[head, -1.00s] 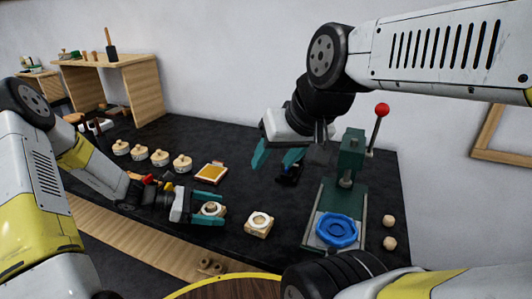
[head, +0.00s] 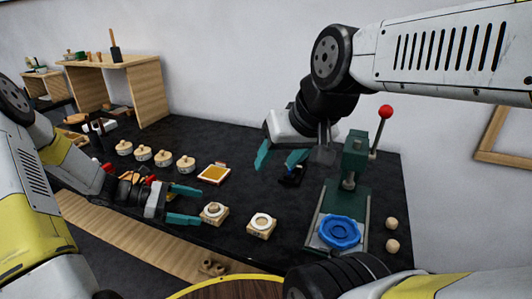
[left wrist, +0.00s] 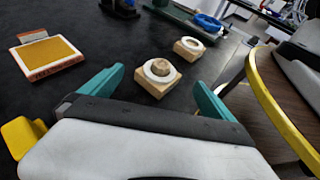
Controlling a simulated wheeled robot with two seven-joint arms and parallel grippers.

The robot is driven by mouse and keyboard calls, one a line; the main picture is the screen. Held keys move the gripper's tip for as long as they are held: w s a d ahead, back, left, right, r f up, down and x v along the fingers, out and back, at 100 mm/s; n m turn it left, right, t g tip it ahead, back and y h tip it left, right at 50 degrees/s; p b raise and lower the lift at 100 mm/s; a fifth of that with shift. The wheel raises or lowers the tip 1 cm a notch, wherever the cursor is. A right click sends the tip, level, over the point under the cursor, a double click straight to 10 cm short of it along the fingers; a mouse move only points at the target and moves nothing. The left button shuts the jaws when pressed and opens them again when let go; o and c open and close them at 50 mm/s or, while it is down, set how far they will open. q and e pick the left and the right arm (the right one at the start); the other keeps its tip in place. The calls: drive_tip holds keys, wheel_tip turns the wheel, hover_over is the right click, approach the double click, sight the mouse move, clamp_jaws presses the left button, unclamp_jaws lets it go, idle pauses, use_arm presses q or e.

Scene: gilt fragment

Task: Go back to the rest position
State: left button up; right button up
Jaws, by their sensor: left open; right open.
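My left gripper (head: 186,204) is open and empty, low over the table's front edge at the left. Its teal fingers point right, toward a wooden block with a white ring and a round wooden piece in it (head: 214,213). In the left wrist view this block (left wrist: 158,73) lies ahead of the open fingers (left wrist: 160,92), apart from them. My right gripper (head: 283,157) is open and empty, raised over the middle back of the table, left of the green press (head: 352,160).
A second wooden block with a white ring (head: 262,225) sits to the right. The press carries a blue round part (head: 340,232) and a red-knobbed lever (head: 385,112). Several round wooden pieces (head: 143,153) stand in a row by a yellow pad (head: 214,173). Two wooden balls (head: 391,245) lie at right.

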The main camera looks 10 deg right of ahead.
use_arm(q)
drive_tip(key=v, duration=0.3)
drive_tip(key=shift+a+r, duration=0.15)
drive_tip(key=shift+a, duration=0.2)
drive_tip(key=shift+a+r, duration=0.2)
drive_tip(key=s+a+r+m+t+y, duration=0.2)
drive_tip(key=s+r+m+y, duration=0.3)
drive_tip(key=s+r+m, duration=0.4)
drive_tip(key=s+a+r+m+t+y, duration=0.2)
drive_tip(key=s+r+m+t+y, duration=0.2)
drive_tip(key=s+r+m, duration=0.5)
drive_tip(key=shift+s+r+t+y, duration=0.3)
drive_tip(key=shift+s+r+y, duration=0.7)
drive_tip(key=shift+r, duration=1.75)
drive_tip(key=shift+w, duration=0.15)
